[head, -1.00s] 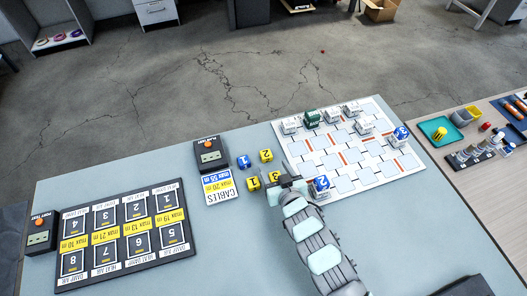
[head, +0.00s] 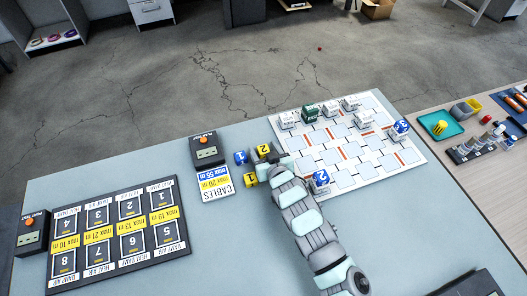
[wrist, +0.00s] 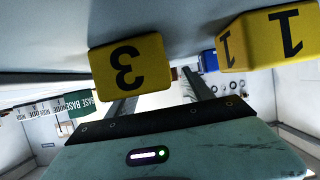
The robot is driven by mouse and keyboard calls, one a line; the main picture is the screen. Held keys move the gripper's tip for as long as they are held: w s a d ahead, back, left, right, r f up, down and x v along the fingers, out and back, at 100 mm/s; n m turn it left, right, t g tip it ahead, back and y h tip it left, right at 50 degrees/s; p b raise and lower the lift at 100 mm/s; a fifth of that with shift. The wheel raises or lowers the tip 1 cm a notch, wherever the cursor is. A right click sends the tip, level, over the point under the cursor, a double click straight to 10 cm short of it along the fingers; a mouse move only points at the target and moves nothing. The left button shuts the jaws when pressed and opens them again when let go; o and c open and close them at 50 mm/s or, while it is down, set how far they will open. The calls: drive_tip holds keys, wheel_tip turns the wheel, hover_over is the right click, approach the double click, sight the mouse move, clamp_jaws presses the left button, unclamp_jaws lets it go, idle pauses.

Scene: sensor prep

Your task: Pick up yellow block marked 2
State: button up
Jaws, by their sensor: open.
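The yellow block marked 2 (head: 264,149) sits on the blue-grey table, beside the blue block marked 1 (head: 241,157). My gripper (head: 266,157) is open, close to the yellow 2 block and overlapping its near side in the head view. I cannot tell whether they touch. In the wrist view my gripper's fingers (wrist: 160,86) are apart, and I cannot make out the yellow 2 block there. A yellow block marked 3 (wrist: 130,65) is close in front of the left finger. A yellow block marked 1 (wrist: 265,38) is at the upper right; it also shows in the head view (head: 250,177).
A white board (head: 375,172) with several white blocks, a green one and blue ones lies right of my gripper. A black device (head: 206,152) and a cables card (head: 214,184) are to the left. A black numbered panel (head: 122,263) lies farther left.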

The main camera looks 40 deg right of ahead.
drive_tip(key=shift+c, duration=0.3)
clamp_jaws()
idle(0.4)
